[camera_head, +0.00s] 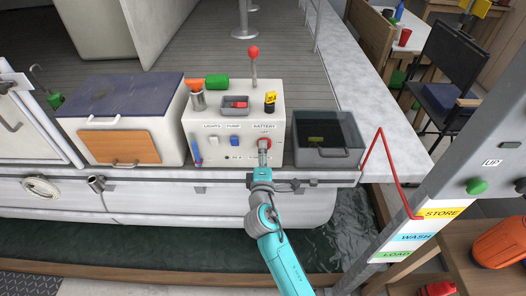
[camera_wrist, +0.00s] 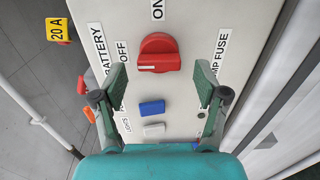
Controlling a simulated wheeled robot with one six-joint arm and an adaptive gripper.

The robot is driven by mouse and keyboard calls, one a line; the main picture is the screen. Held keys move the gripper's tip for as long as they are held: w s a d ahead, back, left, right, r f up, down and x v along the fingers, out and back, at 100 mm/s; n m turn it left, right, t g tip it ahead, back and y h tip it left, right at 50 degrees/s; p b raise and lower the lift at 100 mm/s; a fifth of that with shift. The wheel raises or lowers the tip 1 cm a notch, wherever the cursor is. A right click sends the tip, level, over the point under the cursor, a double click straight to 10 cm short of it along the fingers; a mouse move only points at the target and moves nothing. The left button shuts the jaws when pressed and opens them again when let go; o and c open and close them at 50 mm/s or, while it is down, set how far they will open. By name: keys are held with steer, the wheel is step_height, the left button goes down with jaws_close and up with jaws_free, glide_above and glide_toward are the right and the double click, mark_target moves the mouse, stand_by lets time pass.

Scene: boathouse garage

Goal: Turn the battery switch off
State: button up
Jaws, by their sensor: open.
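The battery switch is a red rotary knob (camera_head: 266,143) on the front of a white console (camera_head: 235,128), under a BATTERY label. In the wrist view the knob (camera_wrist: 159,46) has its grip bar lying across the picture, with a small white mark near its lower left. An OFF label is at its left and an ON label above it. My gripper (camera_head: 264,155) is in front of the knob and partly hides it in the head view. In the wrist view my gripper (camera_wrist: 160,72) is open and empty, its fingers to either side below the knob, apart from it.
A blue switch (camera_wrist: 152,108) and a white switch (camera_wrist: 154,129) are beside the knob. A red-topped lever (camera_head: 253,53) and a yellow 20 A tag (camera_head: 270,98) stand on the console. A dark open bin (camera_head: 328,158) is close at right, a white cabinet (camera_head: 110,125) at left.

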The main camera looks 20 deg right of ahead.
steer(key=v, duration=1)
steer(key=shift+s, duration=0.2)
steer(key=s+d+f+m+g+y, duration=0.1)
steer(key=s+f+y, duration=0.1)
steer(key=s+f, duration=0.35)
steer(key=s+d+f+m+y, duration=0.1)
steer(key=s+f+m+y, duration=0.1)
steer(key=s, duration=0.6)
steer(key=s+f+m+g+y, duration=0.1)
steer(key=s+f, duration=0.2)
steer(key=s, duration=0.4)
steer(key=s+d+r+m, duration=0.1)
steer(key=s+r+m, duration=0.3)
steer(key=s, duration=0.6)
steer(key=s+d+r+m, duration=0.1)
steer(key=s+r+m, duration=0.3)
steer(key=s, duration=0.7)
steer(key=m, duration=0.2)
steer(key=shift+s+r+m+y, duration=0.3)
steer(key=shift+r, duration=0.05)
